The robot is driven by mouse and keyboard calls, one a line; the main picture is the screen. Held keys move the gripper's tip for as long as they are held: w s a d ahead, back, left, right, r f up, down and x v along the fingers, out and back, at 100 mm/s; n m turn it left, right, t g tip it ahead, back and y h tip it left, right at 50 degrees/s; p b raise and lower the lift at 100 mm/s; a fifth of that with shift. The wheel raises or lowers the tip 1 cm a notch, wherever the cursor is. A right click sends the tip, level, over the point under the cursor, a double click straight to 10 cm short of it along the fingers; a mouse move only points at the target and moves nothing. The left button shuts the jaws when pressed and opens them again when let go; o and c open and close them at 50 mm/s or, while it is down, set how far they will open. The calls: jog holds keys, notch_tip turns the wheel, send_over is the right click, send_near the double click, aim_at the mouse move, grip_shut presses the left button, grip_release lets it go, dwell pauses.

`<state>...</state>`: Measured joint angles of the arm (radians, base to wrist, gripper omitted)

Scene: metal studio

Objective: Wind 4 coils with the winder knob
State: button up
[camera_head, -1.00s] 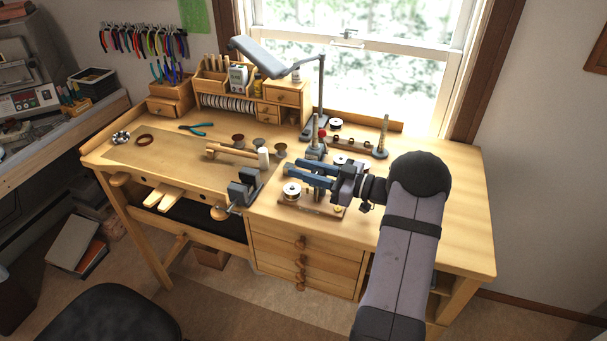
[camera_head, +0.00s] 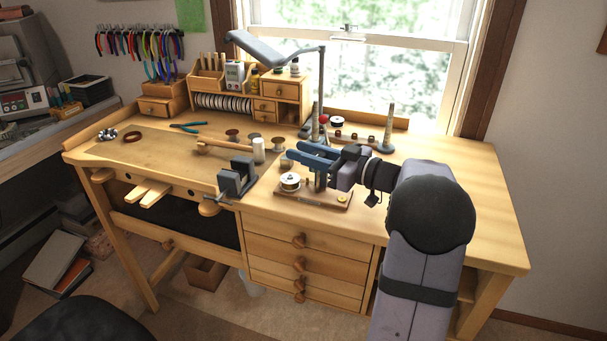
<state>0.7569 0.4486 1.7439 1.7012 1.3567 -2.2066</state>
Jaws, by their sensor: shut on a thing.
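The winder is a brown base board (camera_head: 330,199) on the right part of the bench, with a pale wire spool (camera_head: 290,182) at its left end and a dark upright post (camera_head: 321,181) beside it. My gripper (camera_head: 301,153) has blue fingers that reach in from the right, above the board and just behind the spool. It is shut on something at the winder. The winder knob is hidden by the fingers from this side, and I cannot see the grip itself. The coil and its number of turns are too small to tell.
A dark vise (camera_head: 237,177) is at the bench's front edge, left of the winder. A rack with upright posts (camera_head: 389,128) is behind my gripper. The lamp (camera_head: 265,53) overhangs the back. The bench's right end is clear.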

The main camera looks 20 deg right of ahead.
jog(key=shift+w+d+m+t+h+b, duration=0.2)
jog(key=shift+m+t+h+b, duration=0.7)
jog(key=shift+b, duration=3.45)
